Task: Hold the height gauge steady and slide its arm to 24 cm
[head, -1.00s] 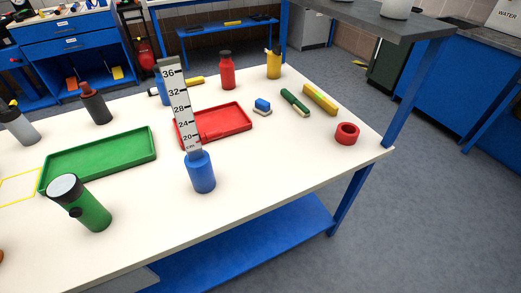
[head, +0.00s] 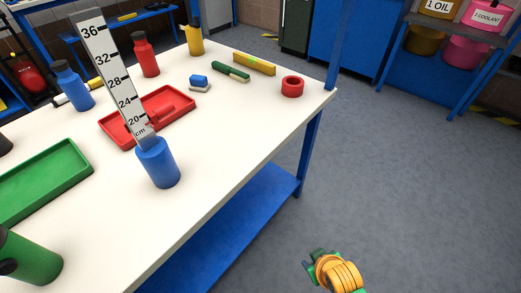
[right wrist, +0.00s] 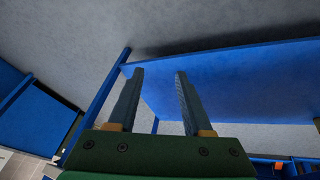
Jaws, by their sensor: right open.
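The height gauge has a blue cylindrical base (head: 158,163) and a tall white scale (head: 112,70) marked from 20 to 36 cm. It stands on the white table near its front edge. A red piece (head: 158,108) shows just right of the scale near the low marks. It blends with the red tray behind, so I cannot tell whether it is the gauge's arm or its exact reading. My right gripper (right wrist: 158,72) is open and empty in the right wrist view. In the head view my right arm shows low at the right, off the table. My left gripper is out of view.
The red tray (head: 188,98) lies behind the gauge, the green tray (head: 75,158) left of it, and a green flask (head: 35,262) at the near left. A red ring (head: 292,87) sits near the right corner. A blue lower shelf (head: 245,215) runs under the table.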

